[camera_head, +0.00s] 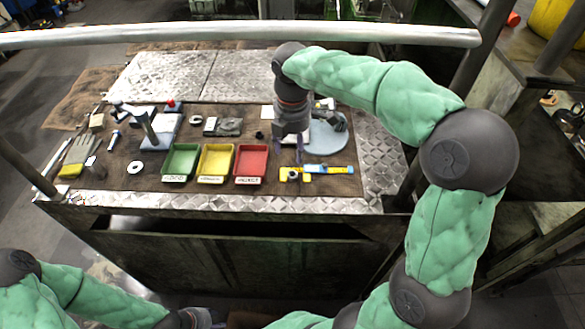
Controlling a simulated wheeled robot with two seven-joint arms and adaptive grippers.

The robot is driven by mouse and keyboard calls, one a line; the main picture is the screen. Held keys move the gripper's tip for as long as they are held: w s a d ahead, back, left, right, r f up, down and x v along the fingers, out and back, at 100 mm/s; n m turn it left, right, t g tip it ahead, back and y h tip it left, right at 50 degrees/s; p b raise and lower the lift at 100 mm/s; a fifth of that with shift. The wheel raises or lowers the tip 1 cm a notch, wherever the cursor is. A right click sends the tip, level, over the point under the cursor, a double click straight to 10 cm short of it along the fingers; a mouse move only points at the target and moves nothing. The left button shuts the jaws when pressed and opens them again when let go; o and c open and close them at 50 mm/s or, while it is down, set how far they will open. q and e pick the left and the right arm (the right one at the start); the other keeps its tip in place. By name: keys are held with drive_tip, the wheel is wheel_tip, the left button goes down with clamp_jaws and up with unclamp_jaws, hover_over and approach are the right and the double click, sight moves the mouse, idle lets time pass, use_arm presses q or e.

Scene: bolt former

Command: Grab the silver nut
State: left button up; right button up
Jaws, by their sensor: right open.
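A small silver ring-shaped piece (135,167) lies flat on the brown mat at the left, in front of the grey stand. A second pale ring (196,119) lies farther back. They are too small for me to tell which is the silver nut. My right gripper (289,150) reaches down over the right part of the mat, open, with its fingers just right of the red bin. It is well to the right of both rings. My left gripper (197,318) shows only in part at the bottom edge, below the table front; its fingers cannot be made out.
Green (181,162), yellow (215,163) and red (251,164) bins stand in a row mid-table. A yellow and blue tool (328,169) lies near the front right. A grey round plate (327,137) is behind it. A metal rail (240,36) crosses above the table's back.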

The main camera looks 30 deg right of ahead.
drive_tip(key=b, duration=0.2)
hover_over(292, 174)
wheel_tip(292, 174, down, 5)
drive_tip(key=shift+f, duration=0.1)
wheel_tip(292, 174, down, 5)
drive_tip(key=shift+d+r+b, duration=0.1)
drive_tip(key=shift+b, duration=1.15)
clamp_jaws()
